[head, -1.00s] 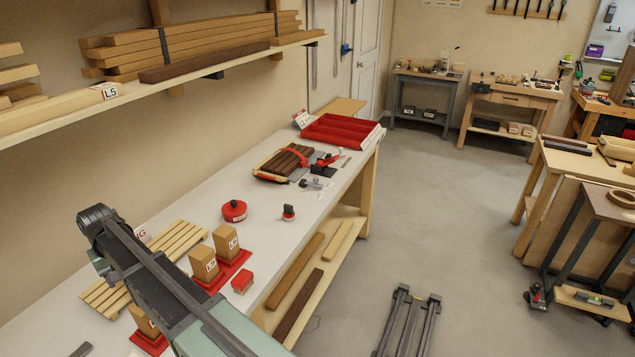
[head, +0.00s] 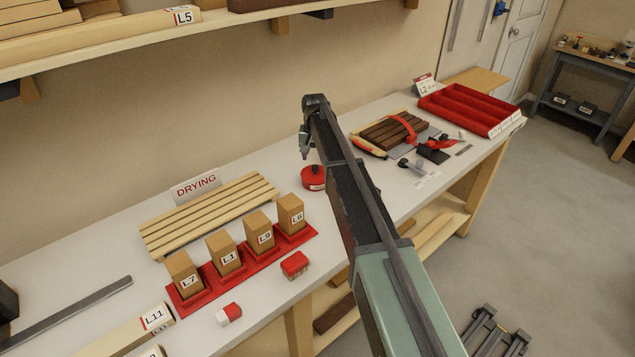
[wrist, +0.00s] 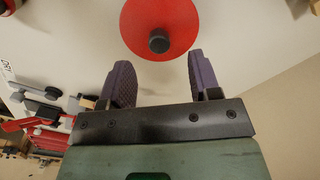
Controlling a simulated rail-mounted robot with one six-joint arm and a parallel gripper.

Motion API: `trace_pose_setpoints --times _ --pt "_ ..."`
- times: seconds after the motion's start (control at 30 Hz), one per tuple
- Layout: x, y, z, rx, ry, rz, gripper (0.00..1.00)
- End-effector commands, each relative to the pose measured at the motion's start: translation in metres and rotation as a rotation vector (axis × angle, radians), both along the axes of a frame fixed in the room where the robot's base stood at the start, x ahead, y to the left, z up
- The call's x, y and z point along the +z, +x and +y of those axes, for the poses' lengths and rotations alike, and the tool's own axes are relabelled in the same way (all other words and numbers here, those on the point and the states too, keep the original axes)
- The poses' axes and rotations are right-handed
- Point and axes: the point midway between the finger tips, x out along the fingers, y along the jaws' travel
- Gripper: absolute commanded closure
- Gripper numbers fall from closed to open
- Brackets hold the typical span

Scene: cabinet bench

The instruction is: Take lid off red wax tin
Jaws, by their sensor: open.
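The red wax tin (head: 312,178) is a round red tin with a dark knob on its lid. It stands on the white bench behind my arm in the head view. In the wrist view its red lid (wrist: 152,20) shows from above, with the black knob (wrist: 159,41) near its lower edge. My gripper (wrist: 158,75) is open, with two purple pads apart and nothing between them. The tin lies just beyond the fingertips in that view. In the head view my gripper (head: 305,153) hangs above and close to the tin; the lid appears seated on it.
Wooden blocks on a red base (head: 243,265) and a slatted drying rack (head: 210,213) stand left of the tin. A strapped bundle of dark strips (head: 392,130) and a red tray (head: 470,108) lie to the right. A shelf (head: 130,38) runs above the bench.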

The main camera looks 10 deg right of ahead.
Motion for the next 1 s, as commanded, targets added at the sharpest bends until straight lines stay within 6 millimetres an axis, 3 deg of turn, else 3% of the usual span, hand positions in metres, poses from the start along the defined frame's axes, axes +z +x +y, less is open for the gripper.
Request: trace_pose_setpoints --times 0.03,0.17,0.43,0.7,1.0 --pt "-0.009 0.0 0.0 0.0 0.0 0.0 0.43" --pt "-0.008 0.0 0.0 0.0 0.0 0.0 0.43" --pt "-0.058 -0.001 0.001 0.001 0.0 0.0 0.43" --pt "-0.056 -0.001 0.001 0.001 0.0 0.0 0.44" --pt "-0.056 -0.001 0.001 0.001 0.0 0.0 0.9"
